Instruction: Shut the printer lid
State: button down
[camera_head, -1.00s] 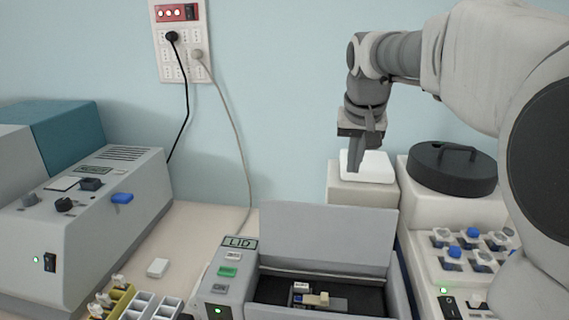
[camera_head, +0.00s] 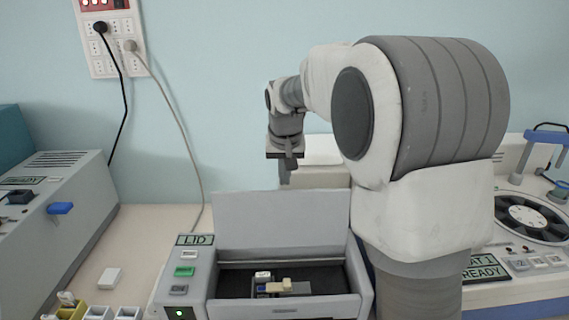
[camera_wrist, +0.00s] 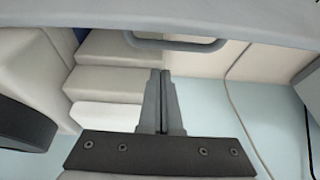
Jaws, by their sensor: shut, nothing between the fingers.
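The printer (camera_head: 197,297) is a grey box labelled LID on its left panel, with green, white and dark buttons and a lit green light. Its grey lid (camera_head: 280,225) stands raised at the back, so the dark bay shows a small tan and white part (camera_head: 277,286) inside. My gripper (camera_head: 286,175) is above and behind the raised lid, pointing down, apart from it. In the wrist view my gripper (camera_wrist: 162,75) has its two fingers together with nothing between them. A grey panel with a bar handle (camera_wrist: 175,43), possibly the lid, crosses the top of that view.
A grey machine (camera_head: 60,220) with a blue lever stands at left. A small white block (camera_head: 109,278) lies on the bench beside it. A centrifuge-like device (camera_head: 530,218) is at right. A wall socket panel (camera_head: 109,45) has hanging cables. My arm hides the area right of the printer.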

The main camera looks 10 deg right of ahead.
aim_at(281, 216)
jog(key=shift+s+a, duration=0.15)
jog(key=shift+s, duration=0.5)
jog(key=shift+s+a, duration=0.15)
jog(key=shift+s, duration=0.45)
jog(key=shift+b, duration=0.3)
jog(key=shift+s, duration=0.1)
jog(key=shift+s+r, duration=0.15)
jog(key=shift+s, duration=0.1)
jog(key=shift+t+b, duration=0.3)
jog(key=shift+b, duration=0.05)
